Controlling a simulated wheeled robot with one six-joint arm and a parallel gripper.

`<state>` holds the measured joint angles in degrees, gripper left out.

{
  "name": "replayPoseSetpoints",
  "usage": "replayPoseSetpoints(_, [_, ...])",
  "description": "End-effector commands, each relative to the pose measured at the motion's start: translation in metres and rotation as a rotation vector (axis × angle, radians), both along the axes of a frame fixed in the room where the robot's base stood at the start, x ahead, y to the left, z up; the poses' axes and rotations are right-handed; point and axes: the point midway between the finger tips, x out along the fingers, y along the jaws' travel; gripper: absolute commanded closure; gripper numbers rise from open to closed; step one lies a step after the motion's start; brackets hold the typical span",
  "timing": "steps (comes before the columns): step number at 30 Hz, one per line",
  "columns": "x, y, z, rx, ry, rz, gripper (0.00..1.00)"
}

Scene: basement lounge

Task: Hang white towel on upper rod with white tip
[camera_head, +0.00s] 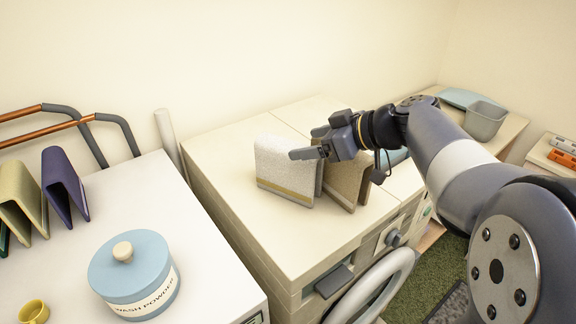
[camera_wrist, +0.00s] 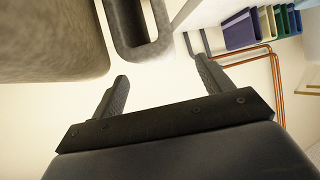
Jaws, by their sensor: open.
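The white towel (camera_head: 280,168) is folded like an inverted V and stands on the cream machine top, with a tan stripe near its lower edge. My gripper (camera_head: 306,150) is at its upper right edge, fingers pointing left; contact cannot be told. In the wrist view my gripper (camera_wrist: 161,70) has its fingers spread, with nothing between them. A folded grey loop (camera_wrist: 140,30) lies beyond the fingers; I cannot tell which towel it is. Copper rods with grey bent ends (camera_head: 62,124) are at the left wall. No white tip can be made out on them.
A brown towel (camera_head: 347,182) stands just right of the white one. Purple (camera_head: 64,183) and olive (camera_head: 22,196) folded towels stand at the left. A blue washing-powder jar (camera_head: 132,272) and yellow cup (camera_head: 34,311) are in front. The machine top left of the white towel is clear.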

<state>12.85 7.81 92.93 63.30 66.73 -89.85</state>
Motion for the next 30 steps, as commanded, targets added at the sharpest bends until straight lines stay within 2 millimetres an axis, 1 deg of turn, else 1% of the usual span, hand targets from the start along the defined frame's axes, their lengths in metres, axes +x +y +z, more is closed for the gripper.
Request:
replayPoseSetpoints(5, [0.011, 0.016, -0.004, 0.001, 0.005, 0.005, 0.25])
replayPoseSetpoints(9, [0.022, 0.030, -0.015, 0.001, 0.005, 0.005, 0.25])
replayPoseSetpoints(12, [0.026, 0.036, -0.020, 0.001, 0.003, 0.003, 0.25])
replayPoseSetpoints(20, [0.027, 0.037, -0.023, 0.000, 0.001, 0.000, 0.25])
replayPoseSetpoints(30, [0.027, 0.037, -0.022, -0.001, 0.001, 0.001, 0.53])
